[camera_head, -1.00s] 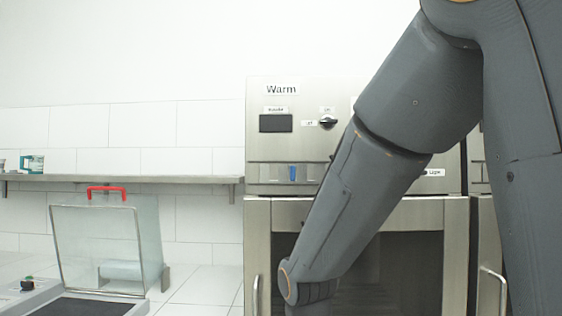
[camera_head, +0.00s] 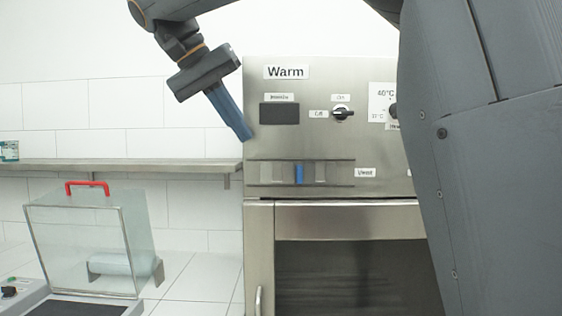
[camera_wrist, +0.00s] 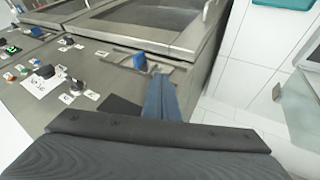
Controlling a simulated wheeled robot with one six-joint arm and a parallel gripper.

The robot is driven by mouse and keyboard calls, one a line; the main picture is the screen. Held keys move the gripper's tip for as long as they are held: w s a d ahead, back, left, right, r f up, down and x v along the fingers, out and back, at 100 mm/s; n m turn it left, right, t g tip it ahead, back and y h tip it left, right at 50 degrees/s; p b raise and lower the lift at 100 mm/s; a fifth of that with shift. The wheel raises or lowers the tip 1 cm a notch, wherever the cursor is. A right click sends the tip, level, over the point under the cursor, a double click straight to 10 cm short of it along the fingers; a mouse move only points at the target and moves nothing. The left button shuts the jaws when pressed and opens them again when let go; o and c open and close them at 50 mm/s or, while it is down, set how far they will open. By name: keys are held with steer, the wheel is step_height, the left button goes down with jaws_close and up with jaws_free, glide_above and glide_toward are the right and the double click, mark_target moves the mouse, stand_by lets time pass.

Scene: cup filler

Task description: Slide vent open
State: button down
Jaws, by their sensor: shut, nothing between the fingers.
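The vent (camera_head: 337,172) is a slotted metal strip on the front of the steel "Warm" cabinet, below the dark display. A small blue tab (camera_head: 299,173) stands a little right of the strip's middle; the tab also shows in the wrist view (camera_wrist: 139,61). My gripper (camera_head: 247,136) has blue fingers, pressed together and empty. In the head view it is up and left of the vent, near the cabinet's left edge, pointing down and right. In the wrist view the fingertips (camera_wrist: 161,77) appear just beside the blue tab; I see no clear contact.
The On/Off knob (camera_head: 342,112) and a 40°C dial (camera_head: 392,110) sit above the vent. The oven door (camera_head: 345,218) is below. A wall shelf (camera_head: 120,169) and a glass lid with red handle (camera_head: 87,186) are left. My arm hides the cabinet's right side.

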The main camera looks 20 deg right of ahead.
mark_target(299, 167)
steer(key=shift+d, duration=0.15)
steer(key=p+x, duration=0.2)
steer(key=x, duration=0.8)
steer(key=shift+s+d+p, duration=0.25)
steer(key=shift+d+p, duration=0.05)
steer(key=shift+d, duration=0.3)
steer(key=shift+s+d+p, duration=0.2)
steer(key=shift+d+p, duration=0.1)
steer(key=shift+d, duration=0.3)
steer(key=shift+s+d+f, duration=0.1)
steer(key=shift+s+d, duration=0.1)
steer(key=shift+d, duration=0.45)
steer(key=shift+s+d, duration=0.25)
steer(key=shift+d, duration=0.5)
steer(key=shift+s+d, duration=0.2)
steer(key=shift+d, duration=0.5)
steer(key=shift+a, duration=0.1)
